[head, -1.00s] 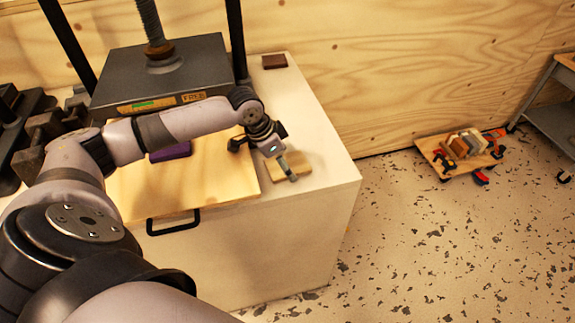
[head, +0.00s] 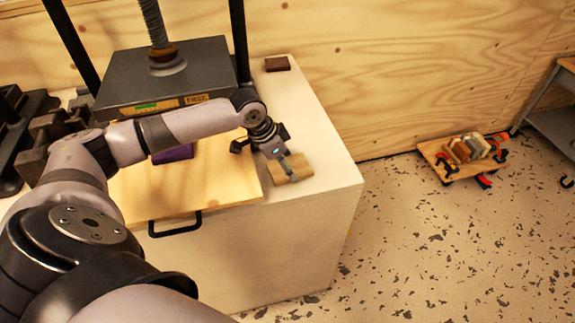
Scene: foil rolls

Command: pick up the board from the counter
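The board (head: 300,170) is a small, light wooden piece on the white counter (head: 325,150), near its right front corner. My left gripper (head: 284,160) comes in from the left and is right at the board, with a grey finger part lying across it. The board looks slightly turned or tilted there. I cannot tell whether the fingers are closed on it or whether it is clear of the counter. The far side of the gripper is hidden. My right gripper is not in view.
A grey press plate (head: 205,62) and a wooden panel with a black handle (head: 175,226) lie left of the board. A dark brown block (head: 277,63) sits at the counter's back. A wheeled dolly (head: 435,155) with blocks stands on the floor at right.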

